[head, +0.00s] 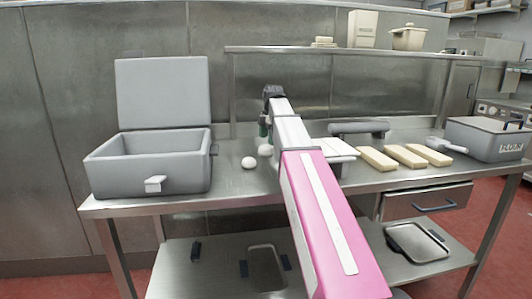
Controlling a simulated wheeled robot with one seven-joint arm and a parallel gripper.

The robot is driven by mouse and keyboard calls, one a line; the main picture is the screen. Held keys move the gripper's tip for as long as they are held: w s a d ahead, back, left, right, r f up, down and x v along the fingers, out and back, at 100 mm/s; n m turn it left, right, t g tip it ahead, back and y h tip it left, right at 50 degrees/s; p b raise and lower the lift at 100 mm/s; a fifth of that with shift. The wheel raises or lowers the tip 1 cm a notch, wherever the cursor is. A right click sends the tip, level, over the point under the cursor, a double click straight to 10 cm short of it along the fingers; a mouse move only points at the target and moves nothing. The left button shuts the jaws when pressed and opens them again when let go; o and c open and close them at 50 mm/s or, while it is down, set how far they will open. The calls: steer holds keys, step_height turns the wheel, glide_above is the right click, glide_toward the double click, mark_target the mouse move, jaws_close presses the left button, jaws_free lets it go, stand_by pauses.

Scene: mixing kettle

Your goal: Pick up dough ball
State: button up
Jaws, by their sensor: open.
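Two small white dough balls lie on the steel table between the grey bin and my arm. One dough ball (249,162) is nearer the front, and the other dough ball (265,150) is just behind it to the right. My gripper (265,132) is open, its dark greenish fingers pointing down by the farther ball. My pink and white arm reaches in from the front right and hides part of the table. I cannot tell whether the farther ball is between the fingers or in front of them.
An open grey bin (150,168) stands at the left table end. Right of my arm are a white slab (338,149), a grey roller (358,129), several pale dough bars (405,155) and a flour box (487,139). A raised shelf (280,49) spans the back.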

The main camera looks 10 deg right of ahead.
mark_target(266, 145)
steer(key=f, duration=0.2)
steer(key=a+f, duration=0.1)
steer(key=f, duration=0.1)
steer(key=shift+s, duration=0.3)
steer(key=shift+f, duration=0.5)
steer(key=c, duration=1)
